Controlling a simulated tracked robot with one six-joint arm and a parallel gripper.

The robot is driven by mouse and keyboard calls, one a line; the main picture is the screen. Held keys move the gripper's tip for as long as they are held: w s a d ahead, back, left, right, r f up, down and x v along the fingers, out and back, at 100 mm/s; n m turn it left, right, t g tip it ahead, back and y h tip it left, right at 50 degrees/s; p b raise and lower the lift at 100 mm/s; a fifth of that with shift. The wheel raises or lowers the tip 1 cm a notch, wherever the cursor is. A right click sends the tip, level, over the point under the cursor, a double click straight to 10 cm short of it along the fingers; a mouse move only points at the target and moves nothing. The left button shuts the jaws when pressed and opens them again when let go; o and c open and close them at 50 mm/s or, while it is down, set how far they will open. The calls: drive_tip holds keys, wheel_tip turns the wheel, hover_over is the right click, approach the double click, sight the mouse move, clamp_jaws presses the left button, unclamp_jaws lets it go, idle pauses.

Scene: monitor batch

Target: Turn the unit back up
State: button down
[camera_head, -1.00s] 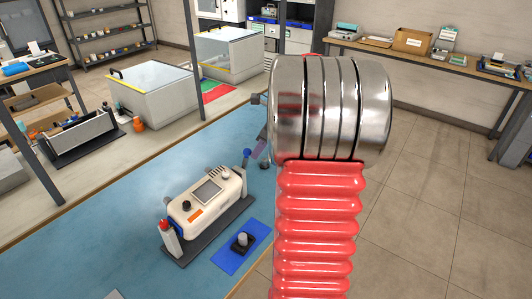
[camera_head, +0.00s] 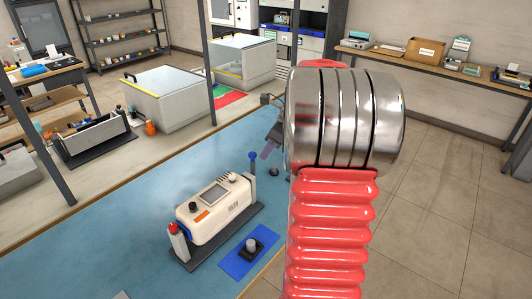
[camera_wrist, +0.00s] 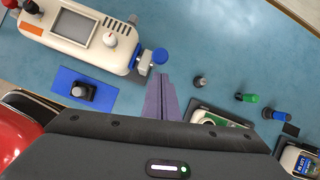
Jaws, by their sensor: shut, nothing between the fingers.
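The unit (camera_head: 213,210) is a cream-white box with a grey screen, dials and an orange label. It sits between a red-topped post (camera_head: 178,240) and a blue-topped post (camera_head: 253,160) on a dark base (camera_head: 220,240). Its screen face points upward in the head view. The wrist view shows part of the unit (camera_wrist: 70,40) at upper left, with a blue knob (camera_wrist: 160,55) at its right end. My gripper (camera_wrist: 160,78) is shut and empty, its purple fingers just below that knob in the picture. The head view shows the gripper (camera_head: 268,150) partly hidden behind my arm.
A black knob piece (camera_wrist: 82,92) stands on a blue mat (camera_wrist: 65,78) beside the unit. A grey knob (camera_wrist: 200,82), a green-capped part (camera_wrist: 246,97) and a green-board device (camera_wrist: 215,120) are right of my fingers. The blue bench top (camera_head: 130,225) left of the unit is mostly clear.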

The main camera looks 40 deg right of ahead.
drive_tip(key=v, duration=1)
drive_tip(key=shift+s+d+r, duration=0.2)
drive_tip(key=shift+s+d, duration=0.05)
drive_tip(key=shift+d, duration=0.05)
